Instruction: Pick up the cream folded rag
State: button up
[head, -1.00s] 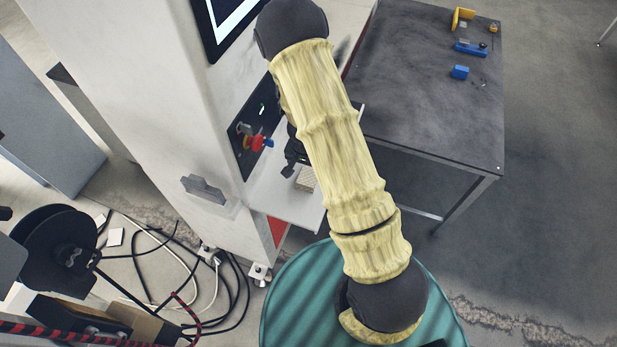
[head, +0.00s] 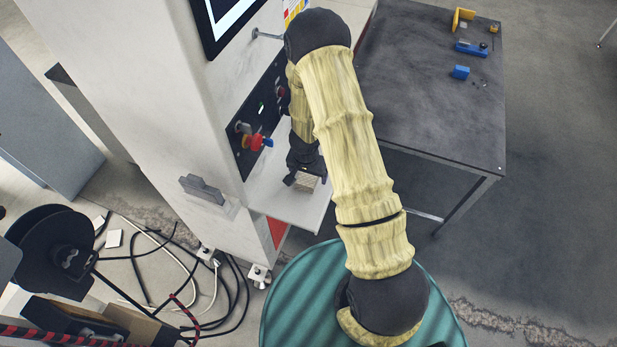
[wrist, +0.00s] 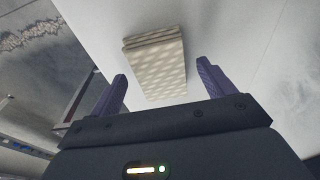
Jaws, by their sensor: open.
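The cream folded rag (wrist: 155,65) lies on a white shelf (wrist: 235,35) in the wrist view, a little ahead of my fingertips and roughly between their lines. In the head view the rag (head: 307,182) shows as a small patterned patch on the shelf beside my gripper (head: 300,176). My gripper (wrist: 161,72) is open, its two dark purple fingers wide apart with nothing between them. I cannot tell how high the fingers are above the shelf.
A dark table (head: 425,90) with small blue and yellow parts stands at right. Cables (head: 185,265) lie on the floor.

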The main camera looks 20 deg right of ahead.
aim_at(308, 176)
jog(key=c, duration=1.1)
jog(key=shift+o, duration=0.2)
jog(key=shift+r, duration=0.1)
notch_tip(308, 176, up, 10)
jog(key=p, duration=0.3)
jog(key=shift+p, duration=0.3)
